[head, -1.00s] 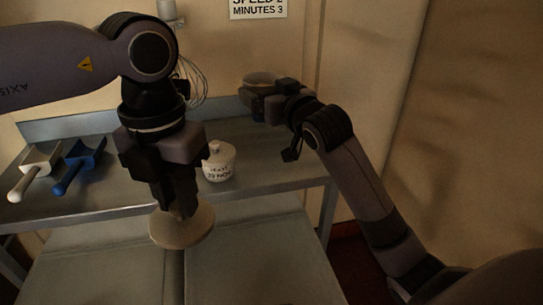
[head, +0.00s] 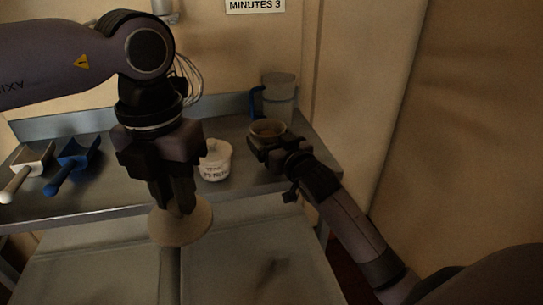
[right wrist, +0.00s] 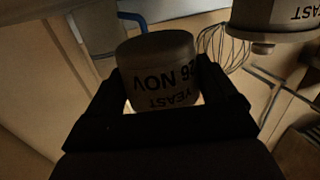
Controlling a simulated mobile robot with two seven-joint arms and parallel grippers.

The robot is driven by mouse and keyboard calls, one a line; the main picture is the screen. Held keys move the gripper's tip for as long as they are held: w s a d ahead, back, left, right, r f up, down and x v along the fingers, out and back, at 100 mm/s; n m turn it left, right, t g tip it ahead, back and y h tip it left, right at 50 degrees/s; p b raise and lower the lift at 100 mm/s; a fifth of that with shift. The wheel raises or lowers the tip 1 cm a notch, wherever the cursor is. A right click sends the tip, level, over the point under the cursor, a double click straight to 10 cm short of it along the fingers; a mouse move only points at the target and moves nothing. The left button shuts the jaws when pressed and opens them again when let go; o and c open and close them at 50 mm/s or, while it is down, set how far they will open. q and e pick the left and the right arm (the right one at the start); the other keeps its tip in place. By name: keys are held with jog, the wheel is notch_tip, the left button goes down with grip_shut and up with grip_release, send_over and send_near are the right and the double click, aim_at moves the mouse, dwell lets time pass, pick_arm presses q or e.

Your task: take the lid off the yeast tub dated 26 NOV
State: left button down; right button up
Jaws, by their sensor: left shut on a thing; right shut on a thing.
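The yeast tub (head: 268,131) sits in my right gripper (head: 270,146), at the back right of the bench; its open top shows brownish contents. The right wrist view shows this tub (right wrist: 160,72) between the fingers, its 26 NOV label upside down in the picture. My left gripper (head: 178,203) is shut on a round pale lid (head: 180,226), held in front of the bench edge. A second white yeast tub (head: 215,166), lid on, stands mid-bench; its date is hard to read now. I cannot tell whether the held tub touches the bench.
A clear jug (head: 280,92) with a blue handle stands behind the held tub. A white scoop (head: 30,168) and a blue scoop (head: 73,165) lie at the left. A wire whisk (head: 188,82) hangs at the wall. The bench is clear between the lidded tub and the right gripper.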

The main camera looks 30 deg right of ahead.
jog(key=shift+f, duration=2.2)
jog(key=shift+f+b, duration=0.2)
jog(key=shift+b, duration=0.1)
jog(key=o, duration=1.3)
jog(key=shift+r, duration=0.15)
